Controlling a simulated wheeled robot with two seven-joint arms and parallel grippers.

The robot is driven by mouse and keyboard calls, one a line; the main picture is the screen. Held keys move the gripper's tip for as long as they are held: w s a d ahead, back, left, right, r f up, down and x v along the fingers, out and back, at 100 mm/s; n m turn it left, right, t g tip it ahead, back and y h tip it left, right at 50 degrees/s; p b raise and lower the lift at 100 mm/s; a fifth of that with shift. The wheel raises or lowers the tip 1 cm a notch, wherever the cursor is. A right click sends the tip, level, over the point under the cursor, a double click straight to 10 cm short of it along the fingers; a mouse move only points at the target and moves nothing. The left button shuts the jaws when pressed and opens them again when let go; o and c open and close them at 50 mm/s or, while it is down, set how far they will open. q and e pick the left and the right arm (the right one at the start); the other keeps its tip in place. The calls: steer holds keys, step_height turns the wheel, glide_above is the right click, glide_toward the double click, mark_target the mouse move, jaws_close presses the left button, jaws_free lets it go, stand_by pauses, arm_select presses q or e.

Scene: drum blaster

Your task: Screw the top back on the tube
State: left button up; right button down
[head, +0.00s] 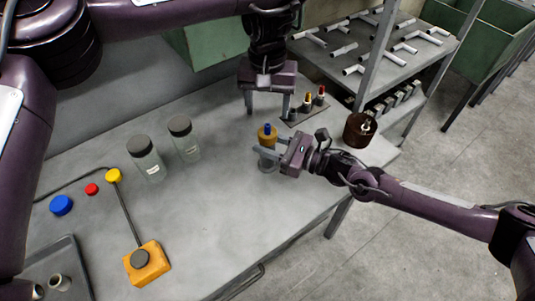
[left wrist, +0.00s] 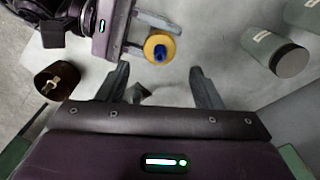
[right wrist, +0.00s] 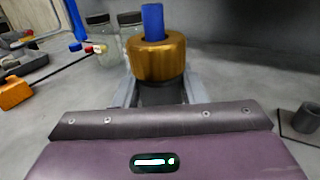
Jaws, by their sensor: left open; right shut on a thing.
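Whether the cap is threaded on cannot be told. My right gripper (head: 264,151) is shut around the tube just below the cap. In the right wrist view the golden cap (right wrist: 156,58) stands above the fingers, and the tube body is mostly hidden. My left gripper (head: 267,108) points down, open and empty, behind and above the cap. In the left wrist view the cap (left wrist: 160,47) lies just beyond the open fingertips, apart from them.
A small dark rack (head: 306,108) with red- and gold-topped pieces stands close right of my left gripper. A brown pot (head: 359,130) is at the right edge. Two grey-lidded jars (head: 147,160) stand left. An orange button box (head: 147,263) sits at the front left.

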mark_target(268, 125)
arm_select(q)
steer(key=shift+f, duration=4)
